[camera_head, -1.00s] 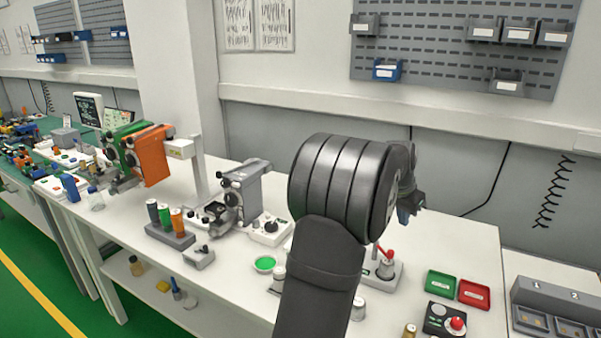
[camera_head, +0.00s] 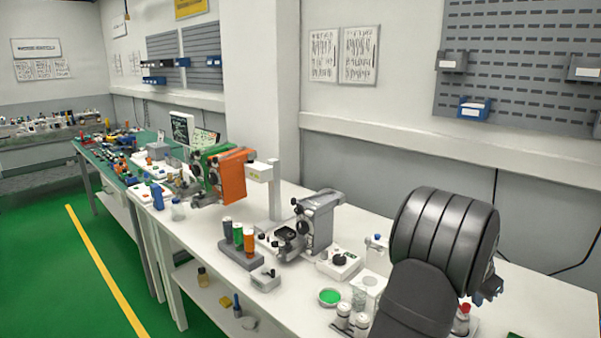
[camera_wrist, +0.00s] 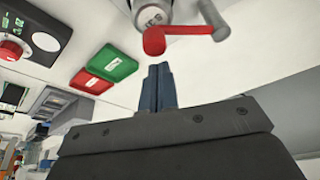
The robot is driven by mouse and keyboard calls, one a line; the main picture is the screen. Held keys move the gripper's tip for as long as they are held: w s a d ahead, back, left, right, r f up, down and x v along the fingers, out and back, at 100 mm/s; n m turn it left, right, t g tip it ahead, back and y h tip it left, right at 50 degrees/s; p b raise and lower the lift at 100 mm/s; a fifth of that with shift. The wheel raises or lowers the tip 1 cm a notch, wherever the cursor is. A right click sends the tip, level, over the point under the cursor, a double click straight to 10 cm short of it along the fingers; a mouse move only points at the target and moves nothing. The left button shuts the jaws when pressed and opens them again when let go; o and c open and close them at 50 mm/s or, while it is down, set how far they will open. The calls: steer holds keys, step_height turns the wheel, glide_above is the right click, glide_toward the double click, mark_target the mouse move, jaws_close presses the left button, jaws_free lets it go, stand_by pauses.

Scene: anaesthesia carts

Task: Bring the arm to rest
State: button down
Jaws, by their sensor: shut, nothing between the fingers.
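My gripper (camera_wrist: 158,88) shows in the wrist view with its two dark blue fingers pressed together and nothing between them. In the head view my gripper (camera_head: 488,290) is partly hidden behind my own dark, ribbed arm link at the right.
The white bench (camera_head: 545,290) carries a grey device (camera_head: 318,222), a rack with coloured cylinders (camera_head: 240,252), a green dish (camera_head: 330,297) and small jars (camera_head: 343,315). A wall stands behind the bench.

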steer(key=shift+s+a, duration=0.2)
steer(key=shift+a, duration=0.4)
steer(key=shift+d, duration=0.1)
